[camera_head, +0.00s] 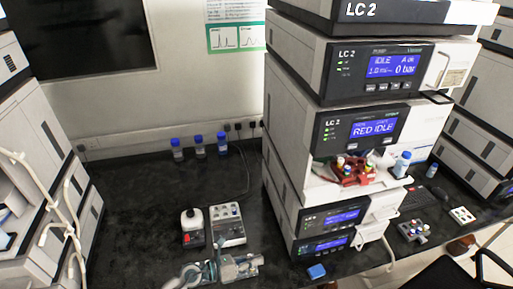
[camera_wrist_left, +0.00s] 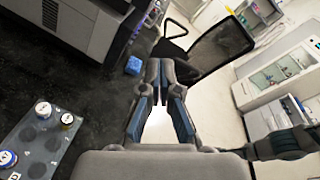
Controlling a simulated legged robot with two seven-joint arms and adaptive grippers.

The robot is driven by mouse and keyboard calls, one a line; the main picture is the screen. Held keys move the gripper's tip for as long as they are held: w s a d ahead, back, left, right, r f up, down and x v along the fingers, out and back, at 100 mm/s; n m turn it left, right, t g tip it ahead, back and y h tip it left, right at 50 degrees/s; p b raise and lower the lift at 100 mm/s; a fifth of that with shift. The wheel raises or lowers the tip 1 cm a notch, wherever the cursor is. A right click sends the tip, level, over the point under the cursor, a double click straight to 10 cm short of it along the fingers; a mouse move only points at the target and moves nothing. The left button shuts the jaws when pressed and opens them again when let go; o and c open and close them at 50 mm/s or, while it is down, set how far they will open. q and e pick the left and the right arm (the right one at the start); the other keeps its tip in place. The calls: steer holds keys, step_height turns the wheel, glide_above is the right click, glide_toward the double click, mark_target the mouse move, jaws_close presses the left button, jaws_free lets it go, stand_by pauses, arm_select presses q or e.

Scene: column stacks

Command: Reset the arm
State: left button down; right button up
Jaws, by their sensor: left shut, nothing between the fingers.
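My left gripper (camera_head: 252,264) is low in the head view, over the front of the dark bench and left of the LC 2 stack. In the left wrist view its two fingers (camera_wrist_left: 161,68) meet at the tips, with nothing between them. A gap shows between the finger bases. My right gripper does not show in the head view. A dark jointed part at the right of the left wrist view cannot be made out for certain.
The LC 2 stack (camera_head: 295,150) stands just right of my left gripper. A vial rack (camera_head: 227,226) and a small white-topped device (camera_head: 192,222) stand behind it. A blue block (camera_head: 317,271) lies near the bench edge. Blue-capped bottles (camera_head: 199,146) stand at the back.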

arm_select(q)
step_height(320, 180, up, 5)
steer(key=n+t+h, duration=0.1)
steer(key=n+t, duration=0.4)
steer(key=n, duration=0.2)
steer(key=w+a+r+n+t+y, duration=0.25)
steer(key=a+n+t+y, duration=0.65)
steer(key=n, duration=0.6)
steer(key=s+a+f+n+g+y, duration=0.65)
steer(key=a+f+n+y, duration=0.35)
steer(key=f+n, duration=0.4)
steer(key=s+a+f+n+g+h, duration=0.1)
steer(key=s+f+n+g, duration=0.25)
steer(key=s, duration=0.65)
steer(key=s+a+f+n+g+h, duration=0.1)
steer(key=s+f+n+g+h, duration=0.15)
steer(key=s+f+g, duration=0.45)
steer(key=s+f, duration=0.2)
steer(key=f, duration=1)
steer(key=s+f, duration=0.3)
steer(key=f, duration=1)
steer(key=s+a+f+g+y, duration=0.1)
steer(key=s+a+f, duration=0.1)
steer(key=s+f, duration=1.3)
steer(key=shift+s+a+f, duration=0.25)
steer(key=shift+s+a, duration=0.15)
steer(key=shift+s, duration=0.75)
